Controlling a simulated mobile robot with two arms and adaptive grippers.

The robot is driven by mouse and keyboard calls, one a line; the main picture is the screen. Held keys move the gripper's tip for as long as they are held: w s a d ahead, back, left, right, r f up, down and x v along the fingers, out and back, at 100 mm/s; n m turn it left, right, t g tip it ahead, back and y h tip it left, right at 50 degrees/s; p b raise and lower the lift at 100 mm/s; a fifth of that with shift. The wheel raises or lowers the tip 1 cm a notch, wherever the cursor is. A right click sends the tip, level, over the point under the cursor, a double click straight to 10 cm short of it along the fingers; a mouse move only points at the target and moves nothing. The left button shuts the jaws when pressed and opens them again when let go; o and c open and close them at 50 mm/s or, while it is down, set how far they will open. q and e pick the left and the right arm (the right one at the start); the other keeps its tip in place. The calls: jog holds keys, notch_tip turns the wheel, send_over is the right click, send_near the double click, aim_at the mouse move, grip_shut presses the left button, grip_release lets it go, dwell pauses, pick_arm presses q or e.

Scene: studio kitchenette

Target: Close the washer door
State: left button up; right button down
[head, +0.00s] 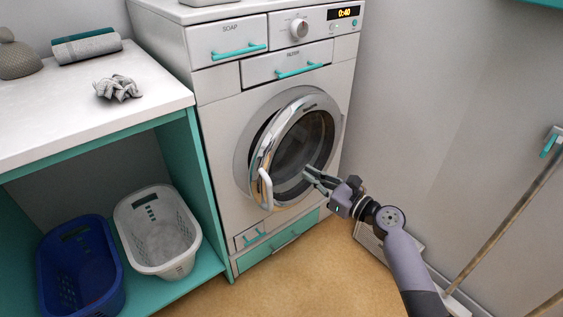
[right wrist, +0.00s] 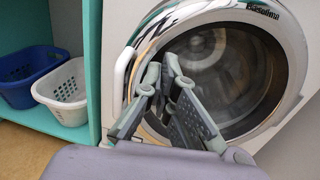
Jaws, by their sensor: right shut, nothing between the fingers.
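The white washer (head: 222,125) stands against the back wall. Its round door (head: 266,150) has a chrome rim, dark glass and a white handle (head: 265,188) on its left side. The door looks slightly ajar, with a dark gap between its left rim and the washer front. My right gripper (head: 309,176) is in front of the lower right of the glass, shut and empty. In the right wrist view its fingers (right wrist: 163,80) point at the door, right of the handle (right wrist: 123,75). I cannot tell whether they touch the door. My left gripper is not in view.
A counter (head: 50,123) with crumpled cloth (head: 118,88) and a rolled towel (head: 87,47) stands left of the washer. Below it are a blue basket (head: 108,287) and a white basket (head: 191,262). A wall and a pole (head: 507,224) are at right. Floor before the washer is clear.

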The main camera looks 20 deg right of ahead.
jog(key=b, duration=0.2)
send_near(265, 147)
jog(key=w+f, duration=0.2)
jog(key=w, duration=0.2)
jog(key=shift+w+f, duration=0.1)
jog(key=shift+f, duration=0.3)
jog(key=shift+w+a, duration=0.3)
jog(key=shift+w, duration=0.25)
jog(key=shift+w+a, duration=0.15)
jog(key=shift+w, duration=0.1)
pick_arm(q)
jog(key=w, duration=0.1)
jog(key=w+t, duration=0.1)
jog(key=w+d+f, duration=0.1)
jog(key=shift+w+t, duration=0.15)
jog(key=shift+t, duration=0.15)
pick_arm(e)
jog(key=shift+r, duration=0.1)
